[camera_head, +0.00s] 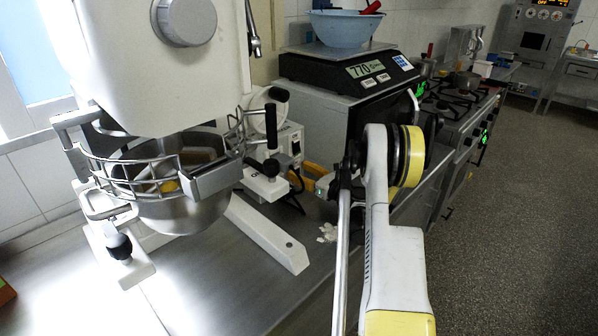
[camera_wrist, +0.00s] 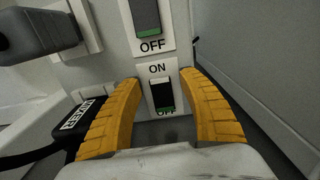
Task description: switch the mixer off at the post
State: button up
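The mixer (camera_head: 150,60) is a large white machine at left in the head view, with a steel bowl (camera_head: 185,212) under a wire guard. The white post (camera_head: 290,140) stands to its right. In the wrist view the post carries two rocker switches. The upper switch (camera_wrist: 145,15) has OFF below it. The lower switch (camera_wrist: 162,95) has ON above and a partly hidden OFF below, with a green strip at its lower end. My gripper (camera_wrist: 161,80) is open, its yellow fingers on either side of the lower switch. I cannot tell whether it touches the post.
A black plug (camera_wrist: 75,120) with a tilted label, seemingly MIXER, lies left of my fingers. A dark knob (camera_wrist: 35,32) juts out at upper left. A scale (camera_head: 345,70) bearing a blue bowl (camera_head: 345,28) stands behind. A stove (camera_head: 455,105) is farther right. The floor at right is clear.

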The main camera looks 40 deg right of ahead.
grip_shut()
jog(key=shift+s+f+t, duration=0.1)
jog(key=shift+t, duration=0.5)
jog(key=shift+o, duration=0.5)
grip_release()
